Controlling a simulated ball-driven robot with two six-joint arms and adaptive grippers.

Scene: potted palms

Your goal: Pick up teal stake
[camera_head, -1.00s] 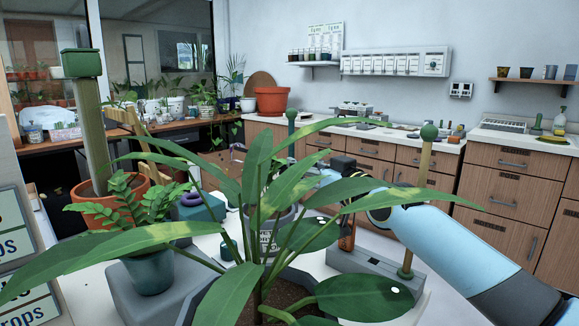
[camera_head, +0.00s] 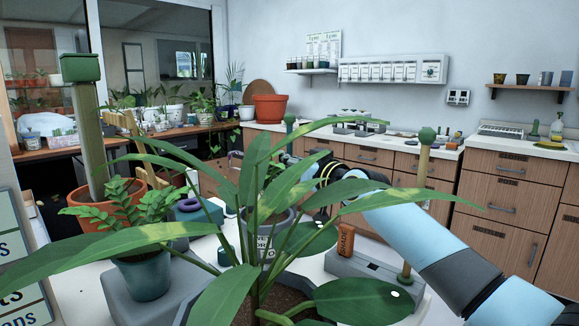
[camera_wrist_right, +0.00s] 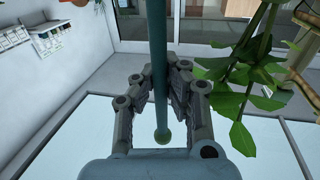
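The teal stake shows in the head view as a green ball top (camera_head: 290,118) on a thin shaft behind the large leaves. In the right wrist view, its teal shaft (camera_wrist_right: 160,60) runs upright between the two fingers, with its ball end close to the palm. My right gripper (camera_wrist_right: 161,80) has its fingers drawn in on either side of the shaft, and they look shut on it. In the head view this gripper (camera_head: 288,163) is partly hidden by leaves. My left gripper is not in view.
A broad-leaved plant (camera_head: 250,220) fills the foreground. A tan stake with a green ball (camera_head: 427,135) stands in a grey block (camera_head: 375,270) at right. A grey pot (camera_head: 268,232), an orange box (camera_head: 345,240) and a small fern pot (camera_head: 146,272) stand nearby.

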